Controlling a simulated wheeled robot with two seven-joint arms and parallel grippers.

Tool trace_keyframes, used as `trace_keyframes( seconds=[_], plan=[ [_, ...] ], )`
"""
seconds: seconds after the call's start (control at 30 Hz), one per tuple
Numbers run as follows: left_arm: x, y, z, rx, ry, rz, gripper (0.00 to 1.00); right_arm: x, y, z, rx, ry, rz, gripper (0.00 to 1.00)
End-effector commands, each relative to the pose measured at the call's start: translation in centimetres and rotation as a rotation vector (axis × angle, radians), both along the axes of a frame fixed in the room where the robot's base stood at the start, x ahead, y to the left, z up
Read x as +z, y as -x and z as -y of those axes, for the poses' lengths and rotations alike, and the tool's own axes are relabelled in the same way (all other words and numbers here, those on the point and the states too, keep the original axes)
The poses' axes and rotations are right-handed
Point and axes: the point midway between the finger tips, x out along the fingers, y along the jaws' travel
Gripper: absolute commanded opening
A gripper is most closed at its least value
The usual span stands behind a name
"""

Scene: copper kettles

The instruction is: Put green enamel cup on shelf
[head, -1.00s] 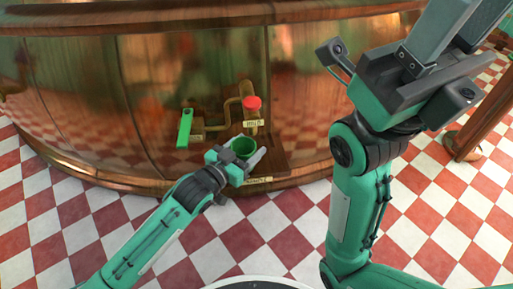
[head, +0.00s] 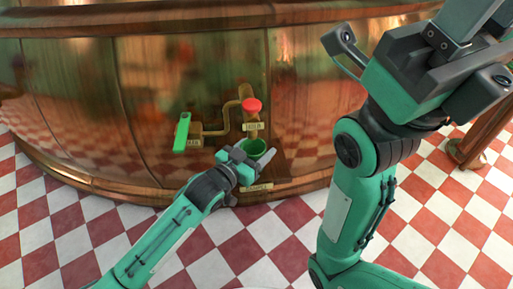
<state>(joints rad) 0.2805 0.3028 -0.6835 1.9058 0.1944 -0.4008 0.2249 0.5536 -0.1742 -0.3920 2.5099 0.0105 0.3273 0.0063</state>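The green enamel cup (head: 256,147) is at the front of the big copper kettle (head: 330,130), below the red knob. My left gripper (head: 252,161) has its fingers around the cup, one on each side, and appears closed on it. A small brown wooden shelf (head: 283,172) with a brass label (head: 257,188) sticks out at the kettle's foot, beneath the cup. I cannot tell whether the cup touches it. My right gripper (head: 482,28) is raised at the upper right, away from the cup. Its fingertips are cut off by the frame.
A copper pipe with a red knob (head: 251,105) stands just behind and above the cup. A green lever (head: 183,132) is to its left. A wooden leg (head: 487,130) stands at the right. The red and white checkered floor is clear in front.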

Motion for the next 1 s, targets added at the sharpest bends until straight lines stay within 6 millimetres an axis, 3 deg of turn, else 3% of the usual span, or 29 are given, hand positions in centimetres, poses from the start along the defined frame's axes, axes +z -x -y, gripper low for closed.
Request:
trace_keyframes(
  seconds=[0.03, 0.1, 0.47, 0.7, 1.0],
  plan=[
    [0.0, 0.0, 0.0, 0.0, 0.0, 0.0, 0.71, 0.0, 0.0, 0.0, 0.0, 0.0, 0.0, 0.36],
    [0.0, 0.0, 0.0, 0.0, 0.0, 0.0, 0.81, 0.0, 0.0, 0.0, 0.0, 0.0, 0.0, 0.36],
    [0.4, 0.1, -0.1, 0.0, -0.001, -0.001, 0.81, 0.1, 0.0, 0.0, 0.0, -0.001, 0.0, 0.36],
    [0.8, 2.9, -2.5, 0.001, -0.003, -0.003, 0.81, 2.0, -0.1, 0.1, 0.001, 0.003, 0.002, 0.36],
    [1.1, 7.2, -6.0, 0.001, -0.002, -0.002, 0.81, 0.5, -1.4, -0.6, -0.026, 0.046, -0.045, 0.36]
  ],
)
